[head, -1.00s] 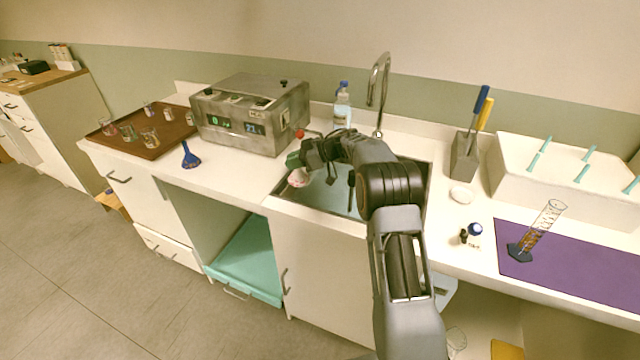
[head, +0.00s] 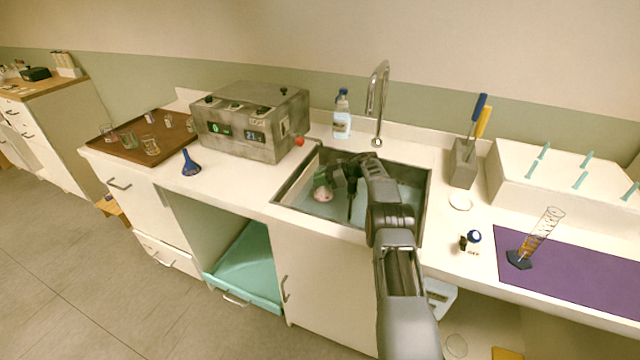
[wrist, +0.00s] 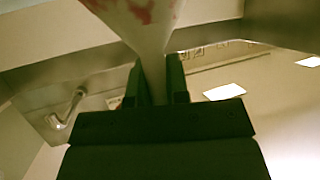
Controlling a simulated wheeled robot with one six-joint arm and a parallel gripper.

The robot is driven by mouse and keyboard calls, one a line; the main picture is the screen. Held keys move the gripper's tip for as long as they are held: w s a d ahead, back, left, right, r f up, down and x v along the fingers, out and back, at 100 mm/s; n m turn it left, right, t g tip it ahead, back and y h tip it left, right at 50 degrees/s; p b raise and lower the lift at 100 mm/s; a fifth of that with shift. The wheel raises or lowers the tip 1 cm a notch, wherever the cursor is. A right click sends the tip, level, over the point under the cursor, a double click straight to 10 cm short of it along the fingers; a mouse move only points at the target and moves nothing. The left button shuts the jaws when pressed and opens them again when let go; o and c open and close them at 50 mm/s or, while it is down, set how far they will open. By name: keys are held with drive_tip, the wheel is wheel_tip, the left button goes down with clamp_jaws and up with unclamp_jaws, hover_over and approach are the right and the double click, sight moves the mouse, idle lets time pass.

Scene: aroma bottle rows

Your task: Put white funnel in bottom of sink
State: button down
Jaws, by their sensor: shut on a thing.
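The white funnel (head: 323,194), with pinkish-red stains, is held by my gripper (head: 322,182) at the left part of the sink (head: 289,190). In the wrist view the funnel (wrist: 148,22) has its narrow stem between the two fingers of my gripper (wrist: 158,78), which are shut on it. The wide cone runs out of the top of that view. In the head view my wrist covers part of the funnel and of the basin. I cannot tell whether the funnel touches the sink bottom.
A tap (head: 378,100) rises behind the sink, with a blue-capped bottle (head: 342,116) to its left. A grey device (head: 252,122) and a blue funnel (head: 190,163) stand left. A tool holder (head: 463,163) and a purple mat (head: 580,270) are right.

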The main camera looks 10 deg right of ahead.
drive_tip(key=shift+f, duration=0.9)
drive_tip(key=shift+f+b, duration=0.55)
drive_tip(key=shift+f, duration=0.1)
drive_tip(key=c, duration=1.1)
unclamp_jaws()
drive_tip(key=shift+r, duration=0.25)
drive_tip(key=v, duration=1.2)
drive_tip(key=shift+r, duration=0.4)
